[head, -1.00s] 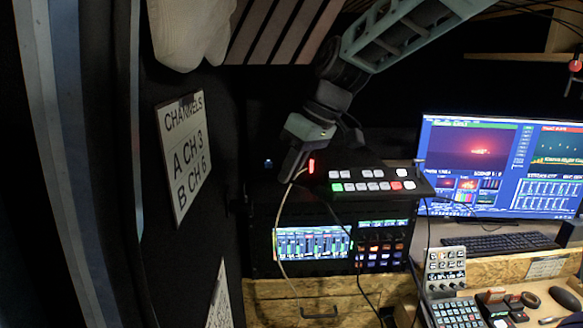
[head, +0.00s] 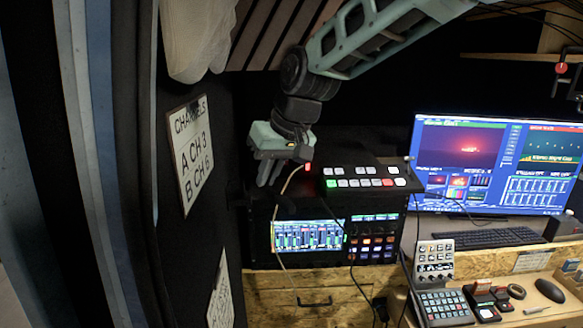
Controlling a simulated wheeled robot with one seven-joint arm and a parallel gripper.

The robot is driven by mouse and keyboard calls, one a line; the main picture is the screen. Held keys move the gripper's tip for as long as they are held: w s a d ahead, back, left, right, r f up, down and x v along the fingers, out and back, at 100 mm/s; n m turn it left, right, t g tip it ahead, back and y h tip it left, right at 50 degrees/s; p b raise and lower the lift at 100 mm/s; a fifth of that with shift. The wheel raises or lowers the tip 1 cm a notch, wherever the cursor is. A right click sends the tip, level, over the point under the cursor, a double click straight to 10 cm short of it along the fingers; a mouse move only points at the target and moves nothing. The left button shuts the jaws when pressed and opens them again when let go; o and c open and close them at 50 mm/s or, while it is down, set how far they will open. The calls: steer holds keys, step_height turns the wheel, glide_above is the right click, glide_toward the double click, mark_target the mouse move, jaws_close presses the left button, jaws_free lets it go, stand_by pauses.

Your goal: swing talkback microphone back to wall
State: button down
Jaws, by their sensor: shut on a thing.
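My gripper (head: 270,172) is at the end of my arm, just left of the button panel and near the dark left wall. Its fingers point down, shut on a small dark piece that I take to be the talkback microphone. A small red-lit part (head: 308,167) shows at the gripper's right side. The microphone's shape and its arm are mostly hidden by the gripper and lost against the black background. A pale thin cable (head: 276,215) curves down from beside the gripper. The dark wall (head: 215,245) stands to the left, apart from the gripper as far as I can see.
A button panel (head: 365,171) sits on the rack (head: 262,255) close right of the gripper. A "CHANNELS" sign (head: 190,150) hangs on the left wall. A monitor (head: 490,165), keyboard (head: 485,238) and control pads (head: 443,305) stand on the right desk. Cables hang before the rack.

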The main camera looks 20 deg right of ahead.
steer(key=a, duration=0.1)
steer(key=m, duration=0.1)
steer(key=a+m+h, duration=0.1)
steer(key=shift+s+a+r+t+p, duration=0.1)
steer(key=shift+s+a+t+p, duration=0.2)
steer(key=shift+a, duration=0.05)
steer(key=shift+a+m+h, duration=0.3)
steer(key=shift+a+m, duration=0.75)
steer(key=shift+m, duration=0.25)
steer(key=c, duration=1.6)
jaws_free()
steer(key=shift+o, duration=0.2)
steer(key=b+v, duration=0.2)
steer(key=v, duration=0.5)
steer(key=shift+s+r+b, duration=0.2)
steer(key=shift+b, duration=0.1)
